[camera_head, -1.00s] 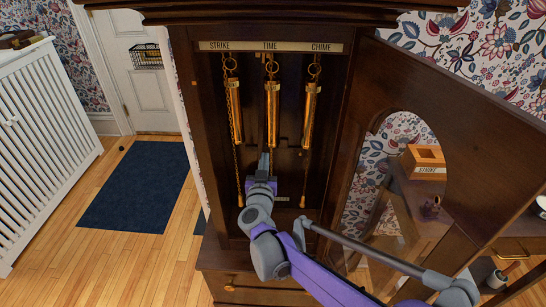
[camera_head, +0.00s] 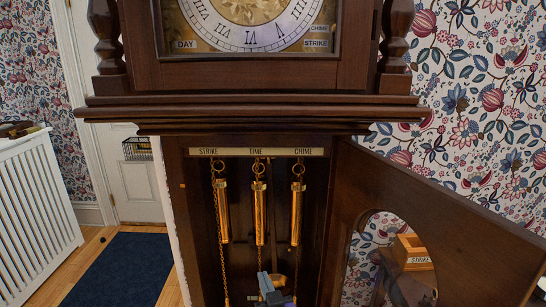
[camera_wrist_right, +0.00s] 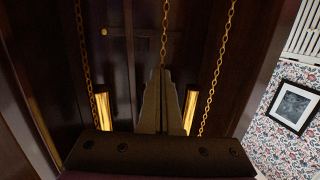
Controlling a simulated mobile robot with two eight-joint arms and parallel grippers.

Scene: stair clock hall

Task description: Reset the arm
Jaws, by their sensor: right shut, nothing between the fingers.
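My right gripper (camera_head: 263,276) shows at the bottom of the head view, inside the open clock case, below the middle brass weight (camera_head: 260,214). It is shut and empty. In the right wrist view its closed fingers (camera_wrist_right: 163,78) point into the dark case, with chains around them and parts of two brass weights (camera_wrist_right: 104,110) (camera_wrist_right: 190,110) to either side. Most of my right arm is below the head view's edge. My left gripper is not in view.
The strike weight (camera_head: 221,212) and chime weight (camera_head: 297,214) hang on chains. The case door (camera_head: 430,215) stands open at right. The clock dial (camera_head: 250,15) is above. A white radiator cover (camera_head: 35,210) and blue mat (camera_head: 118,270) are at left.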

